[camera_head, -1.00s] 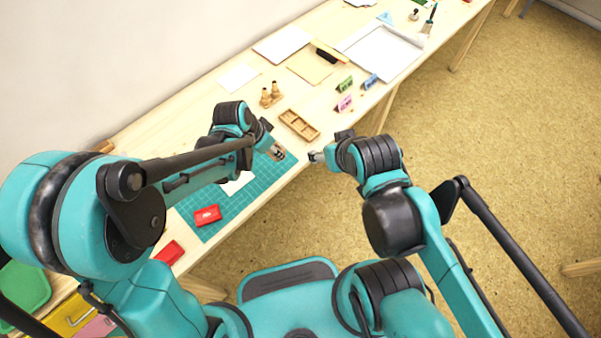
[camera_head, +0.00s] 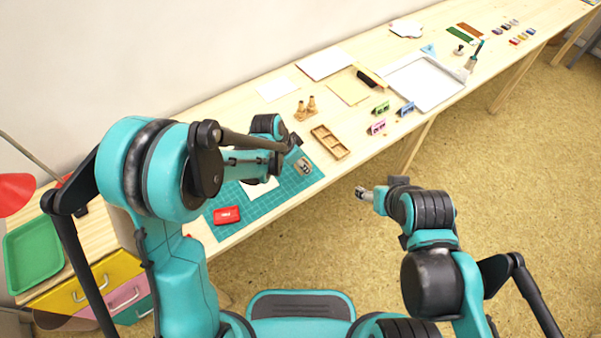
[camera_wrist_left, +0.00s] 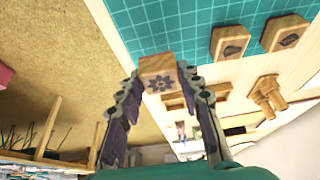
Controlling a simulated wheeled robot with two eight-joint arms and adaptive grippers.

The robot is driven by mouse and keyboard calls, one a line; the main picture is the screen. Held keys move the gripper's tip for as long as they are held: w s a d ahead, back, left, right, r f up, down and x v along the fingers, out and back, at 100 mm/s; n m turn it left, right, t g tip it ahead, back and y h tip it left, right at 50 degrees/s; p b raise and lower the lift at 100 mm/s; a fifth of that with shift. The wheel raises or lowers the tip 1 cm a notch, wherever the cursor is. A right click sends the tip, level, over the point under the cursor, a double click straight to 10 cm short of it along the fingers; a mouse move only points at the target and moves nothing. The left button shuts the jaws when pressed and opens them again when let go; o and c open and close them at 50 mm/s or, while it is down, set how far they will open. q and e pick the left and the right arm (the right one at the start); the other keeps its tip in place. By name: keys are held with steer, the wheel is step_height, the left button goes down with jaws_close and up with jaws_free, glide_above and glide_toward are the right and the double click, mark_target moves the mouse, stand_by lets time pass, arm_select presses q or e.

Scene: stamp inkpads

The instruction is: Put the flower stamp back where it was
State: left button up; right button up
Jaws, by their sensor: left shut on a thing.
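In the left wrist view, the flower stamp (camera_wrist_left: 158,75) is a small wooden block with a dark flower on the face toward the camera. My left gripper (camera_wrist_left: 160,82) is shut on it, its fingers on both sides. Two other wooden stamps with dark motifs, one (camera_wrist_left: 230,42) and another (camera_wrist_left: 285,32), show over the green cutting mat. A wooden compartment tray (camera_head: 330,142) lies just beyond the mat (camera_head: 255,203) in the head view. My right gripper (camera_head: 362,192) is over the floor, off the table's front edge; its opening is too small to judge.
A red inkpad (camera_head: 227,215) lies on the mat near a white paper (camera_head: 262,190). A wooden holder with two pegs (camera_head: 306,107) stands behind the tray. Small colored pads and a large white tray (camera_head: 425,82) lie farther right. A green tray (camera_head: 35,247) sits at left.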

mark_target(300, 171)
arm_select(q)
step_height(300, 171, down, 4)
steer(key=shift+f+b, duration=0.15)
steer(key=shift+b, duration=0.9)
steer(key=o, duration=0.6)
steer(key=shift+f, duration=0.1)
steer(key=shift+c, duration=0.2)
steer(key=o, duration=0.4)
